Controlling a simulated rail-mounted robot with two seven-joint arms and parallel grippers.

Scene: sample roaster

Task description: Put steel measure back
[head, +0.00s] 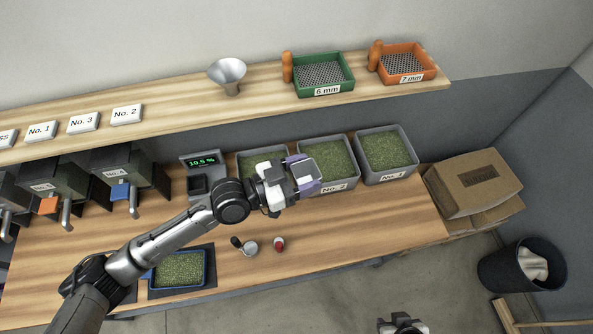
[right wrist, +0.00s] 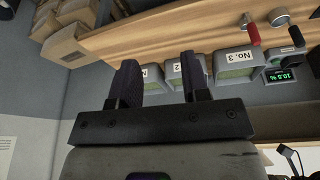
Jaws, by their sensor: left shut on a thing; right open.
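A small round steel cup with a black handle (head: 250,248), which looks like the steel measure, sits on the bench near its front edge. It also shows at the top right of the right wrist view (right wrist: 281,17). My left gripper (head: 306,174) is raised over the bins, apart from the cup.
Green-bean bins (head: 388,177) line the back, beside a moisture meter (head: 198,175). A blue-rimmed tray (head: 180,287) is front left. Sieves (head: 330,92) and a funnel (head: 229,88) are on the shelf. The front right bench is clear.

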